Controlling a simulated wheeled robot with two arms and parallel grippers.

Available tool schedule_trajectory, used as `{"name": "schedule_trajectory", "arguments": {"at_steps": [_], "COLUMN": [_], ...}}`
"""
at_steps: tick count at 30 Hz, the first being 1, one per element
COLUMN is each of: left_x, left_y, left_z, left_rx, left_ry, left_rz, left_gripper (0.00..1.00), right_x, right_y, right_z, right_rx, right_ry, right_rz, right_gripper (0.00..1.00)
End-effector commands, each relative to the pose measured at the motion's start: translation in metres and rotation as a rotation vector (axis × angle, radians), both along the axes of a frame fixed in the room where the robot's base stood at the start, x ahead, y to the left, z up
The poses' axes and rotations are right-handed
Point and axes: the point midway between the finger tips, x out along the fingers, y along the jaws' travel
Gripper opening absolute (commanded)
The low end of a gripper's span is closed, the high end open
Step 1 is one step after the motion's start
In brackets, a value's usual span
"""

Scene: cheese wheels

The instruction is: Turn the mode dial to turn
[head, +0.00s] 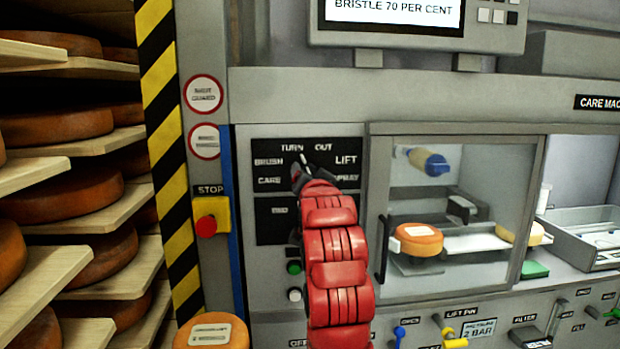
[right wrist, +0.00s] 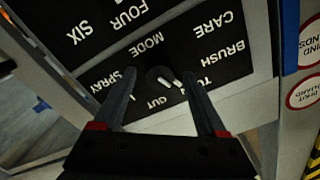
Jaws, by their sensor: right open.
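The mode dial (right wrist: 157,73) is a dark round knob on a black panel (head: 268,225), ringed by the words BRUSH, CARE, TURN, OUT, LIFT and SPRAY. A white mark by it points between TURN and OUT; I cannot tell exactly which word it is set to. My right gripper (head: 307,177) is at the dial and hides most of it in the head view. In the right wrist view the right gripper (right wrist: 160,80) is open, with one finger on each side of the dial; I cannot tell whether they touch it. My left gripper is not in view.
A red stop button (head: 206,226) on a yellow box is left of the panel. A glass-fronted chamber (head: 460,135) with a cheese wheel (head: 418,239) is to the right. Shelves of cheese wheels (head: 62,196) stand at the left. A screen (head: 392,12) is above.

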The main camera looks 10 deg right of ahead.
Motion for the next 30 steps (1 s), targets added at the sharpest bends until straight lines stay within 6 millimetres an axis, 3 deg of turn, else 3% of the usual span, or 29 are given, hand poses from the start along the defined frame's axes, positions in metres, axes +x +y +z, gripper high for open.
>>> {"name": "schedule_trajectory", "arguments": {"at_steps": [7,21,30], "left_x": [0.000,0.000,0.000], "left_y": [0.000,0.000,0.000], "left_z": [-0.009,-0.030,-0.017], "left_rx": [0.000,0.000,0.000], "left_ry": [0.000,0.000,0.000], "left_rz": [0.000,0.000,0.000], "left_gripper": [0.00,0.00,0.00], "right_x": [-0.032,-0.147,-0.171], "right_y": [0.001,0.001,0.001], "right_z": [-0.002,-0.001,0.001], "right_rx": [0.002,0.002,0.002], "right_ry": [-0.004,-0.007,-0.002], "right_rz": [0.001,0.003,0.002], "right_gripper": [0.74,0.74,0.74]}}
